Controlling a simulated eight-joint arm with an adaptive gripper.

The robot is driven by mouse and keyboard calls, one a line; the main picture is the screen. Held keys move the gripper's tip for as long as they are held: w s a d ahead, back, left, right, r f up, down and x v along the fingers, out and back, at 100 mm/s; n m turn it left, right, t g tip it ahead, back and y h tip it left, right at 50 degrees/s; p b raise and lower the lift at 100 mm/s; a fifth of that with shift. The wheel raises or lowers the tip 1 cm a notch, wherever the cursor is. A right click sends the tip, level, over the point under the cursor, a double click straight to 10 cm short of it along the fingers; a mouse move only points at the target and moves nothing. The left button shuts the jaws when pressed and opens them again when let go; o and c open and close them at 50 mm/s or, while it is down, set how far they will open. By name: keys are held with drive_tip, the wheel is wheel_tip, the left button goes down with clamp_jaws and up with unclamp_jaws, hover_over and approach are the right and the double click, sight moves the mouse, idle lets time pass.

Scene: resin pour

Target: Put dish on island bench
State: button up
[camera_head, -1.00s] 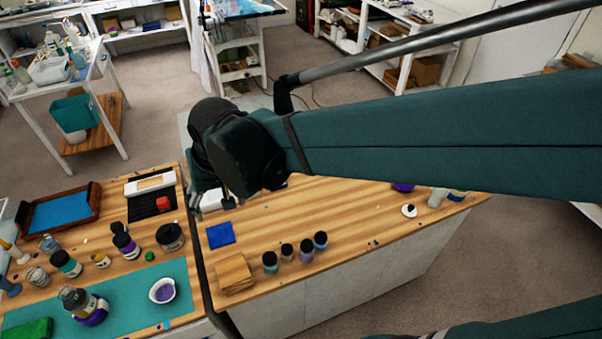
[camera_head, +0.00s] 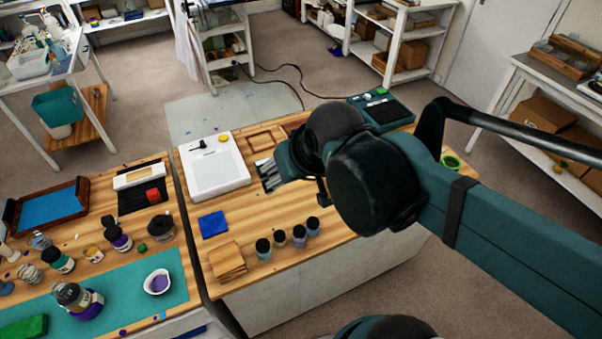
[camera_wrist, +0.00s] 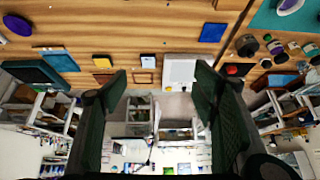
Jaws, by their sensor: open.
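A small white dish (camera_head: 157,283) with purple contents sits on the teal mat of the left bench. It also shows, cut off, at the top right of the wrist view (camera_wrist: 288,6). The island bench (camera_head: 235,288) is the wooden-topped bench in the middle, with a gap between it and the left bench. My gripper (camera_wrist: 160,85) is open and empty in the wrist view, its two dark fingers wide apart. In the head view it is over the island bench, right of and away from the dish, and my wrist hides part of it.
The island bench holds a white device (camera_head: 213,166), a blue square (camera_head: 213,224), wooden coasters (camera_head: 227,262), several small jars (camera_head: 298,236) and a dark scale (camera_head: 381,109). Bare wood lies around the blue square. Bottles (camera_head: 78,301) crowd the dish's left side.

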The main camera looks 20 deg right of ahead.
drive_tip(key=shift+s+d+t, duration=0.15)
drive_tip(key=shift+s+d, duration=0.25)
drive_tip(key=shift+d, duration=0.25)
drive_tip(key=shift+s+d+t, duration=0.15)
drive_tip(key=shift+s+d, duration=0.25)
drive_tip(key=shift+d, duration=0.2)
wheel_tip(320, 180, down, 4)
drive_tip(key=b, duration=0.4)
drive_tip(key=shift+f, duration=0.25)
idle(0.5)
